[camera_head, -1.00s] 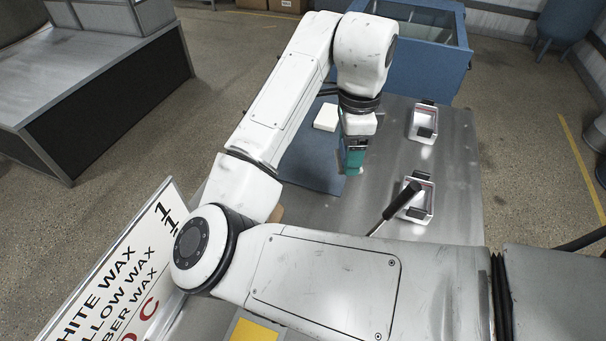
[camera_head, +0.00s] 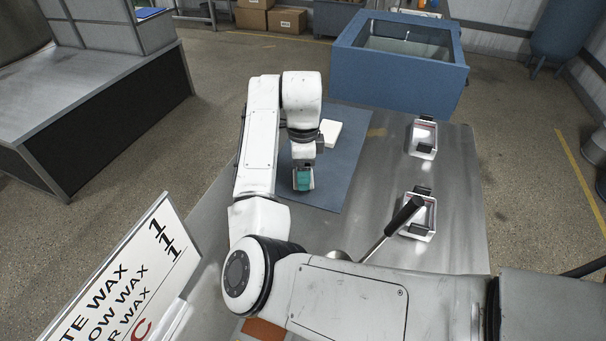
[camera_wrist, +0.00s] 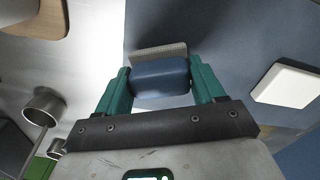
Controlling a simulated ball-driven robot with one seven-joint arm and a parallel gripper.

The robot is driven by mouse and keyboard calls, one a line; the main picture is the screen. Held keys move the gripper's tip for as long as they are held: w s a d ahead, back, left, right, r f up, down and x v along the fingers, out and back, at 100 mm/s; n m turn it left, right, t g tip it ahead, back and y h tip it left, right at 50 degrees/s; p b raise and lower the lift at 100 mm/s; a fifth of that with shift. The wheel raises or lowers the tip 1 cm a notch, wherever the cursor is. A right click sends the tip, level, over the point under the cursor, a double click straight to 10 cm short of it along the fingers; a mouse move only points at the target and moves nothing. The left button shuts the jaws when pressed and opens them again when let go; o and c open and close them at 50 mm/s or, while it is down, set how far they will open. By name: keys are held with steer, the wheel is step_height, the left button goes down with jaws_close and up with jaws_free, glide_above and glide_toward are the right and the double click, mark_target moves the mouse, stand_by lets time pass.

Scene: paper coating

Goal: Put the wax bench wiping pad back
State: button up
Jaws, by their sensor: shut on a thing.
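My gripper (camera_head: 303,183) has teal fingers and hangs over the left part of the blue mat (camera_head: 345,175) in the head view. In the wrist view my gripper (camera_wrist: 161,85) is shut on the wiping pad (camera_wrist: 160,78), a rounded blue block with a rough grey face at its far side. One finger presses each end of the pad. The fingers mostly hide the pad in the head view. I cannot tell whether the pad touches the mat below it.
A white block (camera_head: 331,132) lies on the mat, right of my gripper. Two white-framed holders (camera_head: 424,138) stand on the metal bench's right side. A ladle's black handle (camera_head: 405,215) slants up nearby. A lettered sign (camera_head: 120,280) is at front left, a blue tank (camera_head: 345,60) behind.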

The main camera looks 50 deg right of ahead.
steer(key=shift+f, duration=0.95)
steer(key=shift+f, duration=0.2)
steer(key=o, duration=1)
step_height(320, 180, up, 12)
steer(key=shift+r, duration=0.2)
